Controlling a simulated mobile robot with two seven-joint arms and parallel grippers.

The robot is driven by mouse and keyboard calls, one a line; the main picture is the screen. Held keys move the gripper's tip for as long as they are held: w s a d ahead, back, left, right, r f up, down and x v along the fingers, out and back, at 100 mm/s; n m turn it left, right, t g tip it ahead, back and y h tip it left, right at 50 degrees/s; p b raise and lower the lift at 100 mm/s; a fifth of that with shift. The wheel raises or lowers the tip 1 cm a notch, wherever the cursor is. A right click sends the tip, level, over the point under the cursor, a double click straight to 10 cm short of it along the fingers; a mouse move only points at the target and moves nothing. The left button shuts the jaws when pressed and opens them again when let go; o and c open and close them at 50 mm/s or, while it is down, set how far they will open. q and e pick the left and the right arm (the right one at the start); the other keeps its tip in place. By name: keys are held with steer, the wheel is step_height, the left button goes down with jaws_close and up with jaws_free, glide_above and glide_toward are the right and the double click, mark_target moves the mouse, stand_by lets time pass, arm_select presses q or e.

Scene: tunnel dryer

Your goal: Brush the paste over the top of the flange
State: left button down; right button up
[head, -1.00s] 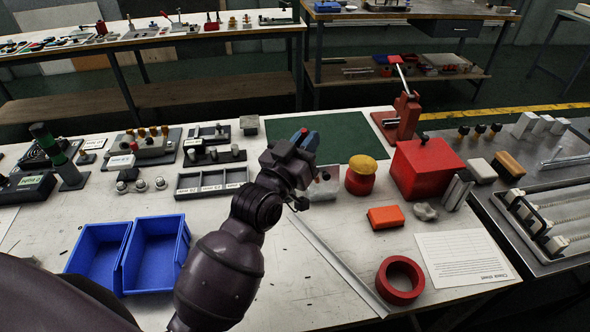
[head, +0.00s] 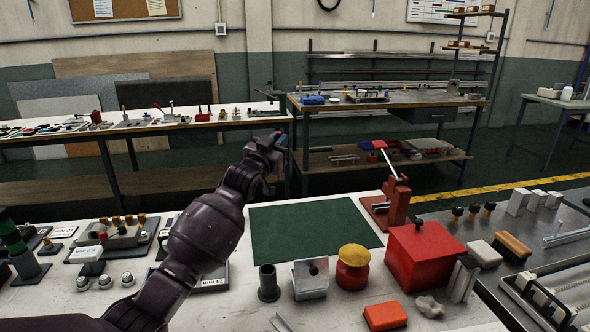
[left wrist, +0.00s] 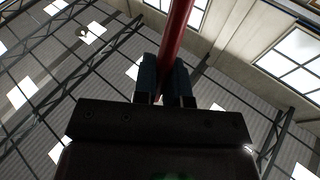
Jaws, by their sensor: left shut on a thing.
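My left gripper (head: 277,142) is raised above the back of the workbench, pointing up and away. In the left wrist view its fingers (left wrist: 163,82) are shut on a thin red rod (left wrist: 178,30), like a handle, which runs out of the top of the picture. No bristles can be made out. On the bench below stand a grey metal block with a round hole (head: 310,280), a dark open-topped cylinder (head: 268,284) and a red pot with a yellow top (head: 353,268). I cannot tell surely which is the flange or holds the paste. My right gripper is out of view.
A green mat (head: 315,229) lies clear behind these pieces. A red lever press (head: 395,200) and a red box (head: 424,256) stand to the right, with an orange block (head: 385,316) in front. Fixtures (head: 115,235) crowd the left. Another table (head: 390,108) stands behind.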

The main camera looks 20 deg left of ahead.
arm_select(q)
steer(key=w+a+f+m+y, duration=0.1)
steer(key=w+a+f, duration=0.1)
steer(key=a, duration=0.4)
steer(key=w+a+f+m+y, duration=0.1)
steer(key=w+a+f, duration=0.1)
steer(key=a, duration=0.4)
steer(key=shift+m+h, duration=0.3)
steer(key=shift+m, duration=0.2)
steer(key=f+b, duration=0.1)
steer(key=f, duration=0.1)
steer(key=f+b, duration=0.1)
steer(key=f, duration=0.2)
steer(key=shift+w+d+f, duration=0.1)
steer(key=shift+d, duration=0.1)
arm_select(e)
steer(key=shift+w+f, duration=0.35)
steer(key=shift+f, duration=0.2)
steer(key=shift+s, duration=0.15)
